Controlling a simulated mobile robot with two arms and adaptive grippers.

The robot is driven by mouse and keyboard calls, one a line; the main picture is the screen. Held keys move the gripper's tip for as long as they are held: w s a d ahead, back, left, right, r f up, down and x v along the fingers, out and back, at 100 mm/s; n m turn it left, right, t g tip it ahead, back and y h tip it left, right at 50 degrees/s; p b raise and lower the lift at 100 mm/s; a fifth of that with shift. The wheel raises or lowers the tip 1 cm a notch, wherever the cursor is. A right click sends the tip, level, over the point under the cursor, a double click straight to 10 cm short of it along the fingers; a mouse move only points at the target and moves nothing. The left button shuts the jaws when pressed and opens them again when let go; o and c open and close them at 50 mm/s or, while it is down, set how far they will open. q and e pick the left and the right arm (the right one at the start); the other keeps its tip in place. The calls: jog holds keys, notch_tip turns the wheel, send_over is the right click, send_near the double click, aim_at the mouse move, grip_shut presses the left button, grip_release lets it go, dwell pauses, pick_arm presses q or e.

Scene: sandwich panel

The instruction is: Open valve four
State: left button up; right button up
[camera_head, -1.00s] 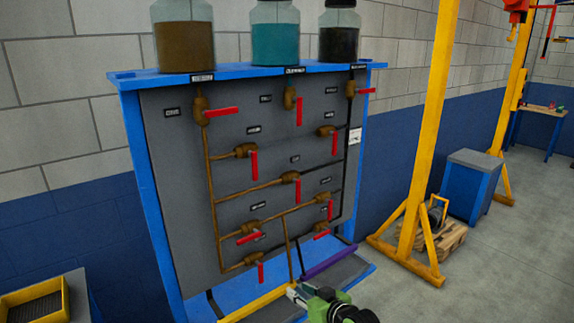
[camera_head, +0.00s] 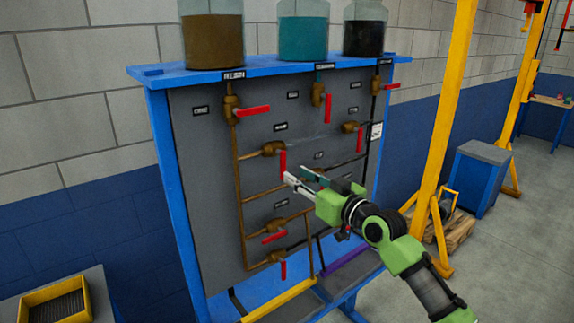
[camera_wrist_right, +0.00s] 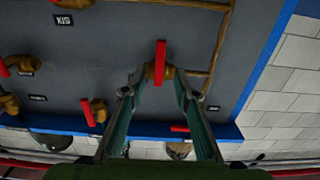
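The valve panel (camera_head: 205,190) is grey with a blue frame and carries several brown valves with red handles. In the head view, my right gripper (camera_head: 302,175) is in front of the panel, by the left-side valve (camera_head: 270,149) below the top row. Its red handle (camera_head: 283,163) hangs down. In the wrist view, that handle (camera_wrist_right: 160,62) shows between the spread fingers of my right gripper (camera_wrist_right: 152,92), with gaps on both sides. I cannot tell how deep it sits between them. The label (camera_head: 280,127) above this valve is too small to read. My left gripper is out of view.
Three jars, brown (camera_head: 212,42), teal (camera_head: 303,38) and dark (camera_head: 363,39), stand on the panel's top shelf. The top-left valve's handle (camera_head: 253,110) points right. A yellow tray (camera_head: 55,303) is at lower left; a yellow post (camera_head: 441,130) stands at the right.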

aim_at(284, 168)
jog(key=x, duration=0.5)
jog(key=shift+w+a+p, duration=0.25)
jog(key=shift+w+p, duration=0.05)
jog(key=shift+w, duration=0.05)
grip_shut()
